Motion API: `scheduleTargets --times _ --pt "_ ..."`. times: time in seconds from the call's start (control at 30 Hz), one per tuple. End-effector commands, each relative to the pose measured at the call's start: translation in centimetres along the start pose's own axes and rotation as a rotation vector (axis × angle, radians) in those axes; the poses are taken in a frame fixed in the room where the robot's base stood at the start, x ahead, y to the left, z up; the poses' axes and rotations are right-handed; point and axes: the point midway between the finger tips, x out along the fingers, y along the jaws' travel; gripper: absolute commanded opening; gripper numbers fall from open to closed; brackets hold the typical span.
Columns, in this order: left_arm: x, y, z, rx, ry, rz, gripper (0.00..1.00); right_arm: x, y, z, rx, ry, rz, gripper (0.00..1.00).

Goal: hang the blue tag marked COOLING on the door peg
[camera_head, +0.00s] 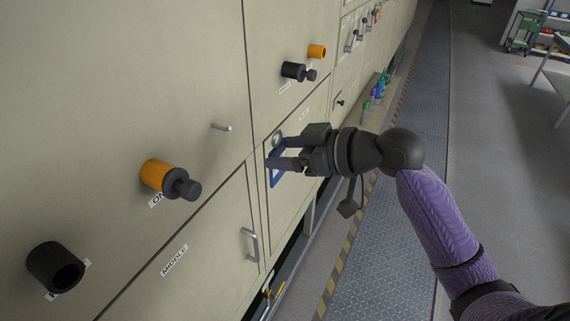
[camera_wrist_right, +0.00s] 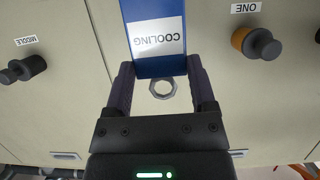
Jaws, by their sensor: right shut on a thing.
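The blue tag (camera_head: 276,177) has a white label reading COOLING, upside down in the right wrist view (camera_wrist_right: 155,12). My right gripper (camera_head: 279,153) is shut on the tag, one finger at each side edge in the wrist view (camera_wrist_right: 160,68). A metal ring (camera_wrist_right: 162,88) sits at the tag's end between the fingers, uppermost in the head view. A thin metal peg (camera_head: 222,127) sticks out of the cream panel, left of the tag and apart from it. The gap between tag and panel is hard to judge. My left gripper is not in view.
Orange knobs (camera_head: 160,177) and black knobs (camera_head: 293,71) stick out of the panels around the peg. A door handle (camera_head: 250,244) stands below the tag.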

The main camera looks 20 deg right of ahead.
Motion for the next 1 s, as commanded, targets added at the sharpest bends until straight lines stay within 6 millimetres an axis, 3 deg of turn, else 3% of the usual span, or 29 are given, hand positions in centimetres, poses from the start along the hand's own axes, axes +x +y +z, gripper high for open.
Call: scheduleTargets --times 0.7,1.0 --pt "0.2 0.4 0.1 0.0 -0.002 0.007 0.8 7.0 0.0 -1.9 0.004 0.002 -0.001 0.16" --pt "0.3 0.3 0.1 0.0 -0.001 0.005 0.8 8.1 -0.1 -2.2 0.002 -0.001 -0.001 0.16"
